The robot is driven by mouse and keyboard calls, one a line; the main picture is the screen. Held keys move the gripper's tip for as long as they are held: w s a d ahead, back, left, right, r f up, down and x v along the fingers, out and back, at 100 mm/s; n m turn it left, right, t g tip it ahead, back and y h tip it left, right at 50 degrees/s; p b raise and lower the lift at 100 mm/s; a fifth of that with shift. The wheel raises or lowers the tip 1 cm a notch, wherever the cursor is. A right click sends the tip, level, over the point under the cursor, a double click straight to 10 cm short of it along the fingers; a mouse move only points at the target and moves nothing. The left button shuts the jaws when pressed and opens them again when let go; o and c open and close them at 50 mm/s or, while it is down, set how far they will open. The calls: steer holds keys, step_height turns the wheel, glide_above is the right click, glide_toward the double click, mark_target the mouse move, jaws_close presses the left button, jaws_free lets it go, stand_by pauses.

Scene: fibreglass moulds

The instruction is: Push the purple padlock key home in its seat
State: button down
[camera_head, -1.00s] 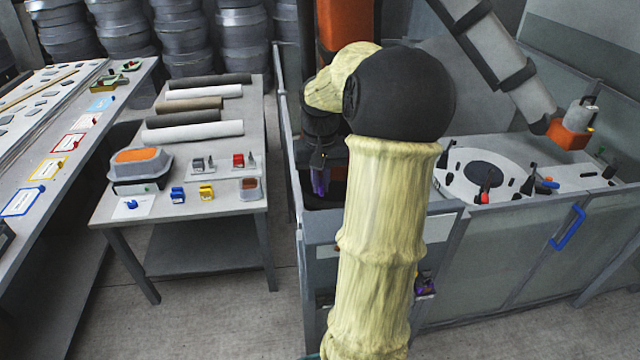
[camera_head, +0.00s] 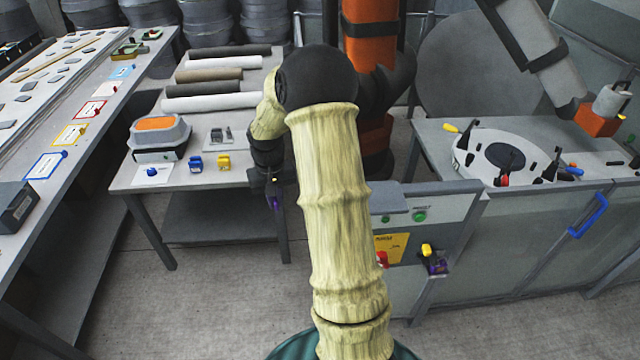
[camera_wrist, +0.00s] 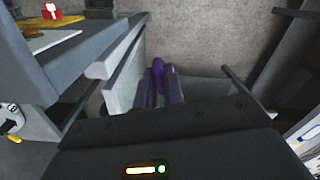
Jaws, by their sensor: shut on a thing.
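The purple key (camera_wrist: 158,68) is held between the two fingers of my gripper (camera_wrist: 158,90) in the wrist view. My gripper (camera_head: 273,190) hangs at the right edge of the small table in the head view, with a bit of the purple key (camera_head: 276,203) at its tip. A small purple fitting with black and yellow parts (camera_head: 437,264) is on the front of the cell's control panel (camera_head: 405,235), to the right of my arm. My gripper is well apart from it. I cannot make out the key seat's opening.
The small table (camera_head: 200,178) carries rolls, an orange-topped box (camera_head: 158,130) and blue and yellow blocks (camera_head: 223,162). A bench with coloured cards (camera_head: 70,135) is at left. An orange robot column (camera_head: 370,60) stands behind the panel. The floor (camera_head: 215,300) in front is clear.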

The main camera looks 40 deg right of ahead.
steer(key=w+a+f+n, duration=0.1)
steer(key=a+f+n, duration=0.2)
steer(key=a+f, duration=1)
steer(key=shift+w+a+f, duration=0.15)
steer(key=shift+a+f, duration=0.05)
steer(key=shift+f, duration=0.25)
steer(key=shift+a, duration=0.1)
